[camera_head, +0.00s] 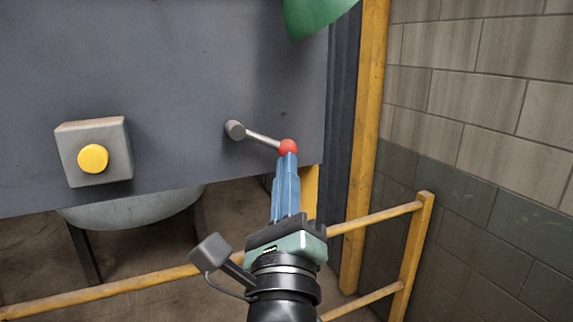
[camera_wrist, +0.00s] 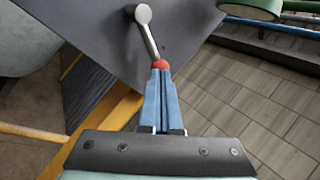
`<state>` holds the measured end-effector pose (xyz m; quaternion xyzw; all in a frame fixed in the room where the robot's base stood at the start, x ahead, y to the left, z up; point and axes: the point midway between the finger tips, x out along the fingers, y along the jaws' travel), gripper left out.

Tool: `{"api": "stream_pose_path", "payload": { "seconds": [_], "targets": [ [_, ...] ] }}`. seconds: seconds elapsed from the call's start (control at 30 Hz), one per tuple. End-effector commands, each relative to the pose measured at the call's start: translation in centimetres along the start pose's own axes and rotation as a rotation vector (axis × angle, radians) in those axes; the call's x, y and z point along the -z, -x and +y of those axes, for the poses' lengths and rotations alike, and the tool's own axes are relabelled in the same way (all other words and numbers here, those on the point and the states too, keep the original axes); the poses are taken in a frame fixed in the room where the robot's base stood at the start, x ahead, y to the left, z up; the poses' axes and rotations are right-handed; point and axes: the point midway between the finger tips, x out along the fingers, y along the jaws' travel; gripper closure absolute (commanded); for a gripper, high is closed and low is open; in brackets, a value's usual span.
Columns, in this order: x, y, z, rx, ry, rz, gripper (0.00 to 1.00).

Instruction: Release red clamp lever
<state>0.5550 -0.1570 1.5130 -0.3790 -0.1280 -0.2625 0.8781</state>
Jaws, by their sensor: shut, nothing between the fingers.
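The clamp lever is a grey rod with a red ball knob (camera_head: 288,147) at its right end and a round grey pivot (camera_head: 236,130) on the dark grey panel. The rod slopes slightly down to the right. My gripper (camera_head: 287,158) has blue fingers, which are shut, with their tips at the underside of the red knob. In the wrist view the red knob (camera_wrist: 161,65) shows just beyond the fingertips, partly hidden by them. I cannot tell whether the tips touch it.
A grey box with a yellow button (camera_head: 93,158) is on the panel at left. A yellow railing (camera_head: 375,218) runs below and right. A yellow post (camera_head: 366,120) and block wall (camera_head: 480,90) stand at right. A green object (camera_head: 315,15) hangs at top.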

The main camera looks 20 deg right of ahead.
Motion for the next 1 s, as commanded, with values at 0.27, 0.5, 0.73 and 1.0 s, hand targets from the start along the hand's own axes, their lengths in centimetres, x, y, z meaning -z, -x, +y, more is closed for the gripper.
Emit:
{"api": "stream_pose_path", "payload": {
  "seconds": [0.27, 0.5, 0.73, 1.0],
  "targets": [
    [0.0, 0.0, 0.0, 0.000, 0.003, -0.002, 1.00],
    [0.1, -0.4, -0.5, -0.003, 0.078, -0.054, 1.00],
    [-0.1, -0.9, -1.3, 0.003, 0.108, -0.078, 1.00],
    [-0.1, -1.0, -1.4, 0.000, 0.109, -0.075, 1.00]
  ]
}}
